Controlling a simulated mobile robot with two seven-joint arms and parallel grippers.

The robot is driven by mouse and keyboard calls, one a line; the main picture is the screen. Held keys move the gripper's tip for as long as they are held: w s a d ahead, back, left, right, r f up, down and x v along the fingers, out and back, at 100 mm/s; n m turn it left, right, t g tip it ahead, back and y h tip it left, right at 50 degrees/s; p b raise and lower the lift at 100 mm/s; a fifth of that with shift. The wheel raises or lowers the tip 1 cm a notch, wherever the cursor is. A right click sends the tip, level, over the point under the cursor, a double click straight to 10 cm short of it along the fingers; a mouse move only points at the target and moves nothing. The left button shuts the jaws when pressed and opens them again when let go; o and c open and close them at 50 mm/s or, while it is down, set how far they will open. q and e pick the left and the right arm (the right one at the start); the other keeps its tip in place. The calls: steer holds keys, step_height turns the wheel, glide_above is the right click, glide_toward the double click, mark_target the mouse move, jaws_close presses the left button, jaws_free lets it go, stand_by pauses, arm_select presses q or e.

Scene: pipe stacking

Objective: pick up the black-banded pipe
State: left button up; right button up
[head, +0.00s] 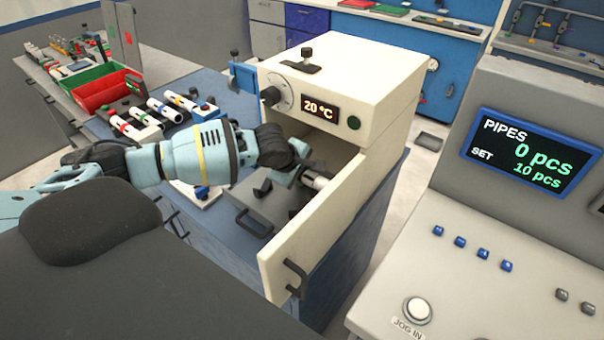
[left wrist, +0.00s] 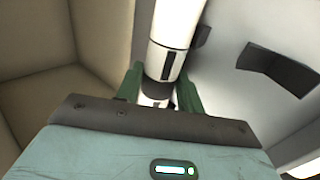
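The black-banded pipe (left wrist: 172,32) is white with dark markings and fills the upper middle of the left wrist view. In the head view only a short white end of it (head: 315,181) shows, inside the open white oven. My left gripper (left wrist: 161,82) has one green finger on each side of the pipe. Both fingers appear to touch it, so the gripper looks shut on it. In the head view the left gripper (head: 303,174) reaches in above the oven floor, partly hidden by my wrist. My right gripper is not in view.
The white oven (head: 343,75) reads 20 °C, and its open door (head: 315,235) stands close right of my left gripper. Several colour-banded pipes (head: 160,107) lie on the blue bench behind my arm, beside red and green bins (head: 105,92). A panel (head: 525,150) shows 0 pcs.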

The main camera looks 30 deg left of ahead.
arm_select(q)
steer(key=c, duration=0.5)
steer(key=shift+r, duration=0.15)
